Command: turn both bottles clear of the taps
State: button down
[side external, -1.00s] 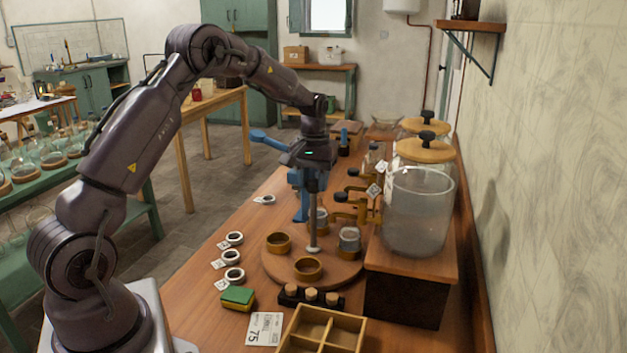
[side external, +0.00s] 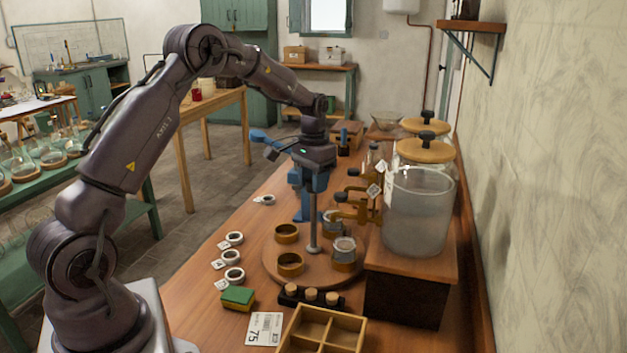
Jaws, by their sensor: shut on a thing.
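A round wooden turntable (side external: 272,270) stands on the bench with a grey upright post (side external: 312,225) in its middle. My gripper (side external: 313,185) is above the turntable, shut on the upper part of this post; the fingertips are hard to make out. One glass bottle (side external: 344,246) sits in a holder at the turntable's front right, in front of the nearest brass tap (side external: 352,214). The other bottle (side external: 331,222) is at the back right, close by that tap's spout and partly hidden. Two empty ring holders (side external: 290,264) are on the left side.
Large glass jars (side external: 418,225) stand on a wooden box (side external: 405,295) to the right. A blue press (side external: 300,205) is just behind the post. Corks in a dark rack (side external: 310,297) and a divided tray (side external: 330,325) lie in front. White rings (side external: 233,256) lie left.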

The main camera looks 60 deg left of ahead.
jog(key=shift+r+m, duration=0.15)
jog(key=shift+m, duration=18.75)
